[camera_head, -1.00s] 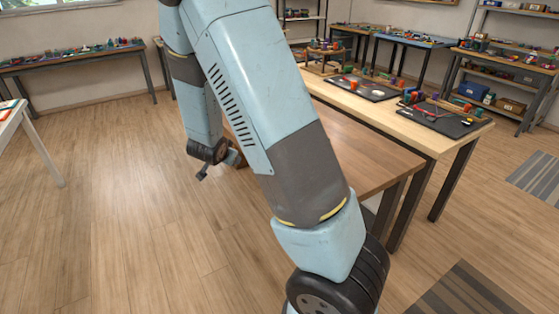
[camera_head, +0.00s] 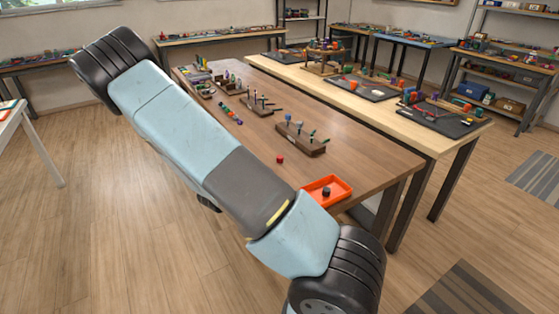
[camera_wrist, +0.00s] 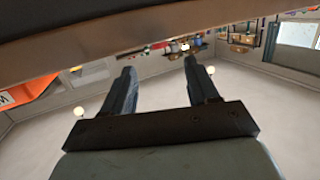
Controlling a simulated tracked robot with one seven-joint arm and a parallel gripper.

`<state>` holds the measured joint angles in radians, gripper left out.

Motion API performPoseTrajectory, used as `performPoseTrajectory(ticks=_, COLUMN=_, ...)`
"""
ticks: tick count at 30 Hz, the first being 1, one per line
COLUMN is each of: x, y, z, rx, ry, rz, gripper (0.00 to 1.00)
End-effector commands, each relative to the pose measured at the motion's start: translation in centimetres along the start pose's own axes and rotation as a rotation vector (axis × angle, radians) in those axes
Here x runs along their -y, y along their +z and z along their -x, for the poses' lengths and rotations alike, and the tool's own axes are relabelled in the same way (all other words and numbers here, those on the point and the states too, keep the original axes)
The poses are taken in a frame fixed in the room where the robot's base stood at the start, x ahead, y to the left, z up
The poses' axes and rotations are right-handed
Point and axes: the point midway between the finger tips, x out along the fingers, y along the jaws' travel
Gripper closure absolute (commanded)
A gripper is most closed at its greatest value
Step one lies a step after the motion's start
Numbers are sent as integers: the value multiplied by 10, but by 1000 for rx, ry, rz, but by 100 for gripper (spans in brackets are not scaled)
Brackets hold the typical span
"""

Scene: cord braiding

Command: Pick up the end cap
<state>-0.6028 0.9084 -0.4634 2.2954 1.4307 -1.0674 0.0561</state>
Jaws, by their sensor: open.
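On the brown table (camera_head: 375,163) in the head view, a small red round piece (camera_head: 280,159) lies loose near the front edge. A small dark piece (camera_head: 326,192) sits in an orange tray (camera_head: 346,183) at the table's near corner. Both are small; I cannot tell for certain which is the end cap. My gripper (camera_wrist: 160,68) shows in the wrist view with its two fingers apart and nothing between them. In the head view it is out of sight behind my arm, which crosses in front of the table's left side.
A brown wooden rack (camera_head: 301,140) with pegs stands just behind the red piece. A smaller rack (camera_head: 260,106) and several coloured pieces stand farther back. A lighter table (camera_head: 425,140) with black mats adjoins at the right. Open floor lies at the left.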

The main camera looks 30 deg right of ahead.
Motion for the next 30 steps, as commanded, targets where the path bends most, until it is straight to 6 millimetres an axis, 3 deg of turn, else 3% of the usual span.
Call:
performPoseTrajectory(ticks=9, x=0, y=0, z=-49, rx=2, ry=1, rz=0, gripper=41)
performPoseTrajectory(ticks=19, x=0, y=-1, z=-66, rx=3, ry=0, rz=-1, gripper=41)
performPoseTrajectory(ticks=30, x=-1, y=-4, z=-108, rx=3, ry=-2, rz=0, gripper=41)
